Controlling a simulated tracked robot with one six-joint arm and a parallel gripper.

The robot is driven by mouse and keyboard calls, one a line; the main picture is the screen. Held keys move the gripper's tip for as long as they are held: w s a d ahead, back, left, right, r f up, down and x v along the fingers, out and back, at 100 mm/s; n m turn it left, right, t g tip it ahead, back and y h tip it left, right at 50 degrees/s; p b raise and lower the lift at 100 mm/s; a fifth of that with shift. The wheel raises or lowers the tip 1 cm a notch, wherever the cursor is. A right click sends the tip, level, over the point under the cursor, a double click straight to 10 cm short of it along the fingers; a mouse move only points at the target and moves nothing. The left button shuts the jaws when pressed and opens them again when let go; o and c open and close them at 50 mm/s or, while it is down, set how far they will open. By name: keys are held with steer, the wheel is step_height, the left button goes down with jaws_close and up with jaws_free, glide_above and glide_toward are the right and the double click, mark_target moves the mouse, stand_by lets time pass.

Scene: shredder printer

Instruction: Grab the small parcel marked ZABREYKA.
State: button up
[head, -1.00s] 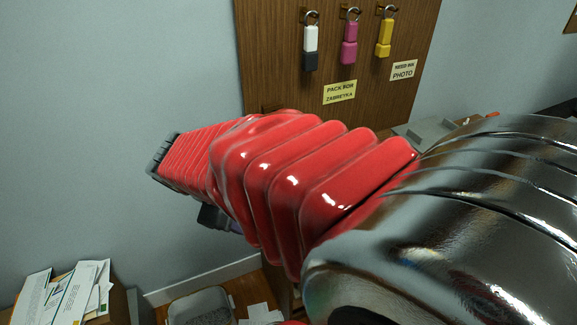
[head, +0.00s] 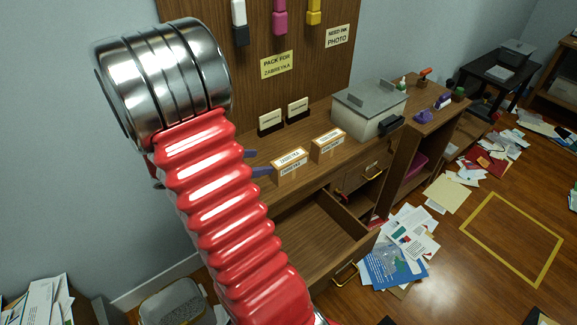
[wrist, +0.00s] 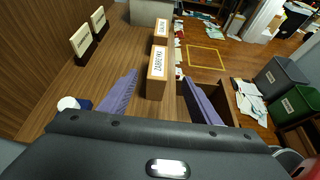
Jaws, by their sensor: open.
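The small parcel marked ZABREYKA (wrist: 157,75) is a brown box with a white label, standing on the wooden counter. It also shows in the head view as the nearer of two boxes (head: 291,168). My gripper (wrist: 160,77) is open, with its purple fingers on either side of the near end of this parcel in the wrist view. In the head view the fingertips reach the parcel's left end; I cannot tell whether they touch it. My red arm hides most of the gripper there.
Two dark holders with white cards (head: 298,110) stand by the back panel, left of the parcels in the wrist view. A grey box (head: 370,104) stands farther right on the counter. An open drawer (head: 322,228) juts out below. A "PACK FOR ZABREYKA" note (head: 277,64) hangs above.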

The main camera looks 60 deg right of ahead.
mark_target(288, 158)
steer(key=shift+d+f, duration=0.1)
steer(key=shift+d, duration=0.1)
steer(key=shift+x, duration=4.3)
steer(key=shift+x, duration=2.6)
steer(key=c, duration=1.2)
